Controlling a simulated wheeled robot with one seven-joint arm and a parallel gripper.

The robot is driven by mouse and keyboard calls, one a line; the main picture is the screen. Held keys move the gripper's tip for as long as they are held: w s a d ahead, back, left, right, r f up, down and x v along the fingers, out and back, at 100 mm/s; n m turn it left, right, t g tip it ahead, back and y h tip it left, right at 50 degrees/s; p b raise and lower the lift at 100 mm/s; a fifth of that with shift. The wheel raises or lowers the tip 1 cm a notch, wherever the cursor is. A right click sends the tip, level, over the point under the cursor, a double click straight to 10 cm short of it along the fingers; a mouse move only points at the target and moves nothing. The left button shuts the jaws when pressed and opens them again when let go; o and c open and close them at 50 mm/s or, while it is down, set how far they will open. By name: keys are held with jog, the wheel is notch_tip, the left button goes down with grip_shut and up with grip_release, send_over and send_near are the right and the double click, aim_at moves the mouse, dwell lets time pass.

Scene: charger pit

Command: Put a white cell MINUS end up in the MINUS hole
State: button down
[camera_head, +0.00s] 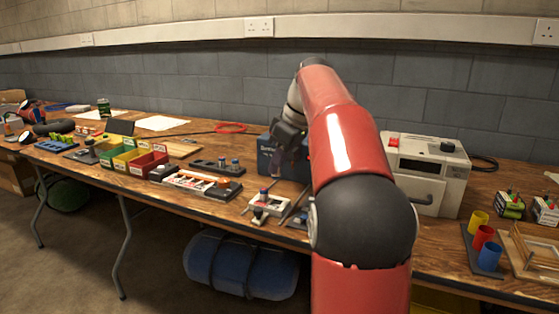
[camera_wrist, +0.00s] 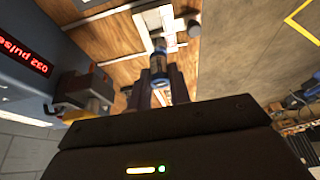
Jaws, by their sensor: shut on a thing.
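My gripper (camera_head: 288,157) hangs in front of the blue box, behind and right of the white charger block in the head view. In the wrist view, my gripper (camera_wrist: 162,78) is shut on a cell (camera_wrist: 159,68) with a dark blue band, a pale part and a metallic end. The held cell's end marks are too small to read. The white charger block (camera_head: 271,205) lies near the table's front edge, with one cell (camera_head: 263,196) standing in it. In the wrist view, the charger (camera_wrist: 160,17) lies beyond the held cell. The MINUS hole cannot be made out.
A blue box (camera_head: 267,158) stands behind the charger; its red display (camera_wrist: 22,50) shows in the wrist view. A black tray (camera_head: 205,165) with standing cells is to the left, near coloured bins (camera_head: 148,162). A white machine (camera_head: 425,170) stands to the right.

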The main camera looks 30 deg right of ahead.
jog(key=shift+f+b, duration=3.15)
jog(key=shift+b, duration=0.1)
jog(key=shift+f+b, duration=0.4)
jog(key=shift+f, duration=0.25)
jog(key=shift+f, duration=0.25)
jog(key=c, duration=1.2)
grip_release()
jog(key=shift+r, duration=0.15)
jog(key=shift+r+p, duration=3.45)
jog(key=shift+p, duration=0.2)
jog(key=shift+f, duration=0.1)
